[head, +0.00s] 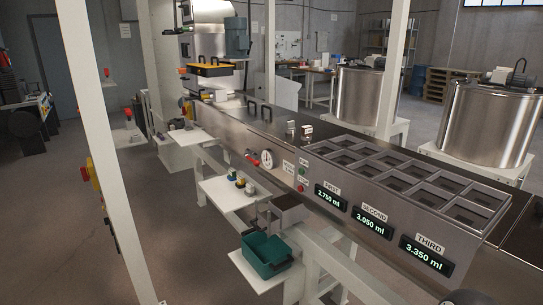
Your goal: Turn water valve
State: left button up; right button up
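A small red handle (253,159) sits on the front face of the long steel machine, just left of a round white gauge (267,159). It may be the water valve, but it is too small to read a label or tell its turn position. Neither of my grippers can be made out in the head view. A dark shape cuts into the bottom edge at the right, and I cannot tell what it is.
Displays read FIRST (331,197), SECOND (372,222) and THIRD (427,254) below a steel compartment tray (345,156). White shelves (228,196) and a green bin (262,257) jut out in front. A white post (105,150) stands left. Open floor (170,240) lies between.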

aim_at(256, 164)
jog(key=z, duration=0.05)
jog(key=i, duration=0.1)
jog(key=u, duration=0.1)
jog(key=k, duration=0.5)
jog(key=u, duration=0.7)
jog(key=i, duration=2.25)
jog(key=z, duration=0.5)
